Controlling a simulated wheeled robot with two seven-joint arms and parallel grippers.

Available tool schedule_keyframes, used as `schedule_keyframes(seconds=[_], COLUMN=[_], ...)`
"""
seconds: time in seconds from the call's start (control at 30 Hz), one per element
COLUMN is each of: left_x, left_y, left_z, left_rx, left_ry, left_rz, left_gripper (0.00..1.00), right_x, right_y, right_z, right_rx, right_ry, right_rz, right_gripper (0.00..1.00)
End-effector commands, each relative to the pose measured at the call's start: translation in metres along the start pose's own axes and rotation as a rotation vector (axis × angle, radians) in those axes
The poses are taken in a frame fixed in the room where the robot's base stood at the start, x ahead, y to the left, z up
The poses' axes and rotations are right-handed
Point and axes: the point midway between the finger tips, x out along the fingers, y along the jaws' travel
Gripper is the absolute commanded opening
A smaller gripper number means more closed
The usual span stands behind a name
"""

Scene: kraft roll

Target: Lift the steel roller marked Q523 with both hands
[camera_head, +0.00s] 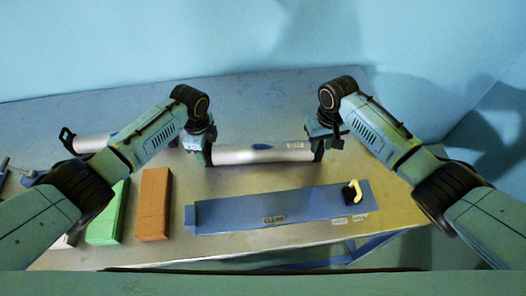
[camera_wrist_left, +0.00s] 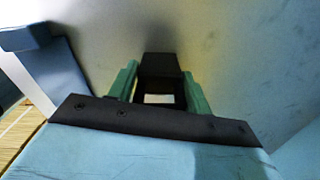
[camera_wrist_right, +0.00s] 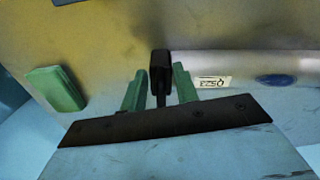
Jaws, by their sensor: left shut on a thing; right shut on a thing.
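The steel roller marked Q523 (camera_head: 262,154) lies across the middle of the table in the head view, a shiny cylinder with a blue oval mark and a white label. In the right wrist view the roller (camera_wrist_right: 245,66) shows its Q523 label (camera_wrist_right: 212,82) upside down. My left gripper (camera_head: 205,156) is shut on the black left end piece, which also shows in the left wrist view (camera_wrist_left: 160,68). My right gripper (camera_head: 318,150) is shut on the black right end piece (camera_wrist_right: 160,68). I cannot tell whether the roller is clear of the table.
A second roller (camera_head: 95,143) lies behind my left arm. A green block (camera_head: 108,212) and an orange block (camera_head: 153,204) are at front left. A blue board (camera_head: 240,212) labelled CLEAN, with a yellow-handled tool (camera_head: 353,192), lies in front. A green piece (camera_wrist_right: 55,88) shows in the right wrist view.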

Motion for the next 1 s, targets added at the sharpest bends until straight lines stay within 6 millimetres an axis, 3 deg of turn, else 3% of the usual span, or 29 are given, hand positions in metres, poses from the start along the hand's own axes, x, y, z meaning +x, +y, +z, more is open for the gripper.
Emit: schedule_keyframes(seconds=[0.13,1.0], left_x=[-0.0003,-0.0007], left_y=[-0.0003,-0.0006], left_z=[0.0002,0.0005], left_rx=[0.000,0.002], left_ry=[0.000,-0.001], left_rz=[-0.001,-0.002], left_gripper=[0.00,0.00], right_x=[-0.0003,-0.0006], right_y=[0.0003,0.0007], right_z=[-0.0001,-0.0002], right_rx=[0.000,-0.003], right_ry=[0.000,0.000], right_rz=[0.000,0.002], right_gripper=[0.00,0.00])
